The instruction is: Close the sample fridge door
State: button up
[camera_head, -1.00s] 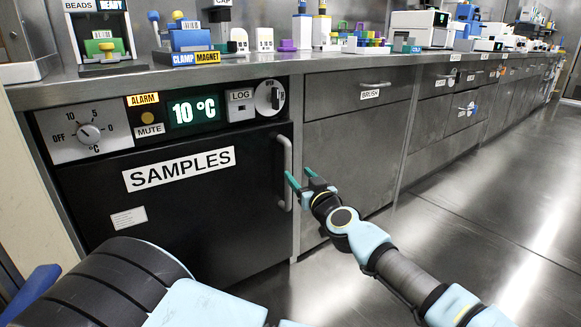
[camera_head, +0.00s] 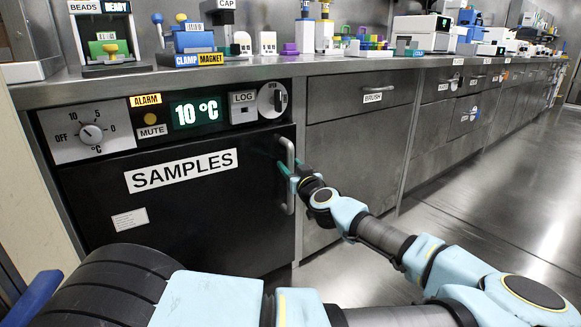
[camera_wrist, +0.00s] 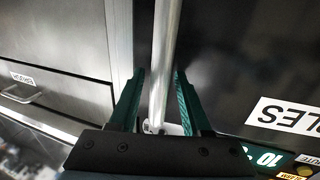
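The black sample fridge door (camera_head: 200,215), labelled SAMPLES, is at the left in the head view, under the control panel. It looks flush or nearly flush with its frame; I cannot tell whether a small gap is left. Its vertical metal handle (camera_head: 290,190) runs along the right edge. My gripper (camera_head: 285,172) is at the handle. In the wrist view the handle (camera_wrist: 163,60) stands between the two green fingers of my gripper (camera_wrist: 160,75). The fingers are apart, with visible space on both sides of the bar.
The control panel (camera_head: 90,134) above the door shows 10 °C. Steel drawers and cabinets (camera_head: 355,140) stretch away to the right. The counter above holds a clamp magnet stand (camera_head: 193,42) and other lab items. The floor (camera_head: 480,225) at the right is clear.

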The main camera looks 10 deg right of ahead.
grip_shut()
dwell(1.1)
